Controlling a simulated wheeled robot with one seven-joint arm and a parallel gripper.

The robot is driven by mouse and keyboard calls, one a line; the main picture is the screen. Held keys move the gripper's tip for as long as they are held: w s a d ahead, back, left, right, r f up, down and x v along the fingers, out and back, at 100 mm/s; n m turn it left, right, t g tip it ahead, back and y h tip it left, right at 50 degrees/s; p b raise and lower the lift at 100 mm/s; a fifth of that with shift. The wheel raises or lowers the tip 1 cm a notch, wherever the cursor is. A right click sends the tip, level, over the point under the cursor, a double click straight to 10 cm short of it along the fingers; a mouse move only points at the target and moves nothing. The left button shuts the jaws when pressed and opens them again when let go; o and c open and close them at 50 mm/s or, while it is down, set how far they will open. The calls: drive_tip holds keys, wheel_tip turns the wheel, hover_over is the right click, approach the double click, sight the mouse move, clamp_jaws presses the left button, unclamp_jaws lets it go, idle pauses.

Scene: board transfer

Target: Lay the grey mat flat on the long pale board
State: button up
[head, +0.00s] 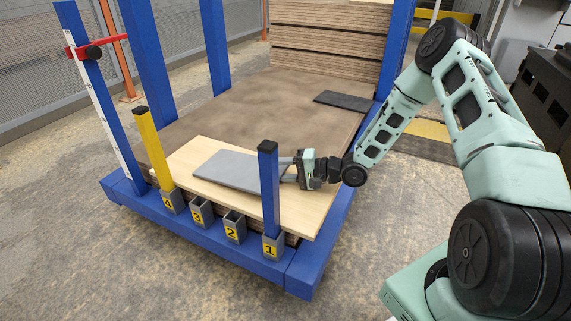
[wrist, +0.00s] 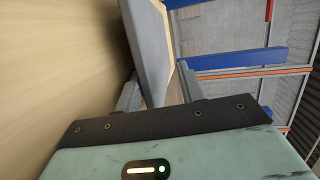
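The grey mat (head: 238,170) appears flat on the long pale board (head: 290,205), and I cannot tell whether a small gap is under it. My gripper (head: 286,170) is at the mat's right end, low over the board. In the wrist view, the fingers (wrist: 160,92) are spread, one on each side of the mat's near end. The mat (wrist: 148,45) runs away between them and looks apart from them. The pale board (wrist: 55,60) fills the left of that view.
A blue post (head: 268,185) stands at the board's front edge, near my gripper. A yellow post (head: 155,150) stands at the left. A dark mat (head: 343,101) lies farther back on the brown board stack (head: 270,105). Numbered sockets line the blue front rail.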

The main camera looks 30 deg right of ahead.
drive_tip(key=shift+s+d+f+g+h+p, duration=0.1)
drive_tip(key=shift+s+d+g+h+p, duration=0.3)
drive_tip(key=shift+p, duration=0.95)
drive_tip(key=shift+s+d+g+h+p, duration=0.1)
drive_tip(key=shift+g+h+p, duration=0.45)
drive_tip(key=shift+p, duration=0.8)
drive_tip(key=g+h+p, duration=0.1)
drive_tip(key=p, duration=0.2)
drive_tip(key=g+h+p, duration=0.1)
drive_tip(key=h+p, duration=0.1)
drive_tip(key=p, duration=0.2)
drive_tip(key=shift+r, duration=0.4)
drive_tip(key=shift+g+p, duration=0.25)
drive_tip(key=shift+p, duration=0.05)
drive_tip(key=g+h+p, duration=0.1)
drive_tip(key=h+p, duration=0.1)
drive_tip(key=p, duration=0.1)
drive_tip(key=shift+s+r+g+p, duration=0.1)
drive_tip(key=shift+r+g+p, duration=0.05)
drive_tip(key=shift+g+p, duration=0.2)
drive_tip(key=shift+d+h+p, duration=0.1)
drive_tip(key=shift+h+p, duration=0.15)
drive_tip(key=shift+p, duration=0.3)
drive_tip(key=shift+g, duration=0.25)
drive_tip(key=shift+s+d, duration=0.1)
drive_tip(key=shift+d, duration=0.05)
